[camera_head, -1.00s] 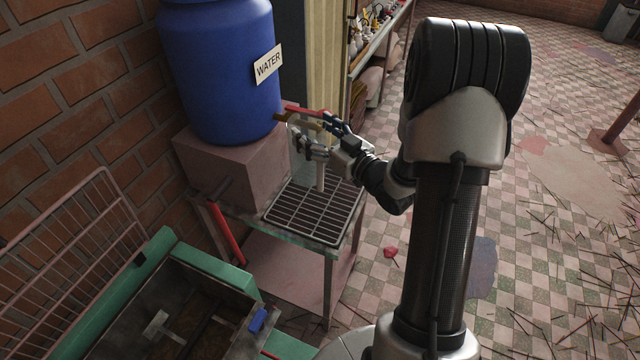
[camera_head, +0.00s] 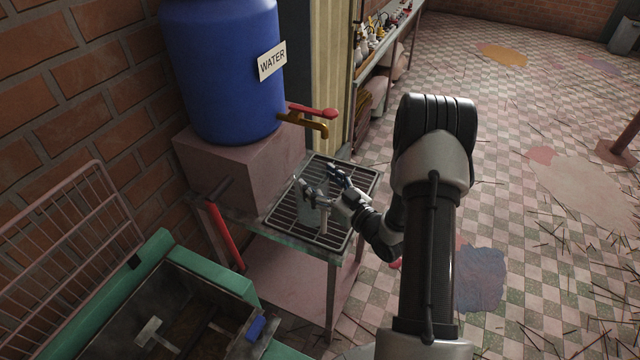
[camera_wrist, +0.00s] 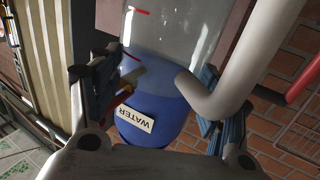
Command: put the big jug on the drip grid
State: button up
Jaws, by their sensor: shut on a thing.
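The big jug (camera_head: 309,214) is a clear vessel with a grey handle. In the head view it is upright over the drip grid (camera_head: 287,222), a dark barred rack on the small table. I cannot tell whether its base touches the bars. My gripper (camera_head: 327,187) is shut on the jug from the right side. In the wrist view, the clear wall of the jug (camera_wrist: 180,32) with red marks fills the top middle. Its thick grey handle (camera_wrist: 258,62) runs between the blue-padded fingers of my gripper (camera_wrist: 160,103). My gripper partly hides the jug in the head view.
A blue water barrel (camera_head: 225,75) stands on a pinkish block (camera_head: 235,175) left of the grid. Its brass tap (camera_head: 310,124) with a red lever juts out behind the jug. A green-framed machine (camera_head: 205,272) is at the lower left. The grid's far part is bare.

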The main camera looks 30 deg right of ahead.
jog(key=shift+r, duration=0.15)
jog(key=shift+f, duration=0.25)
jog(key=o, duration=2)
jog(key=shift+c, duration=0.2)
jog(key=shift+r, duration=0.1)
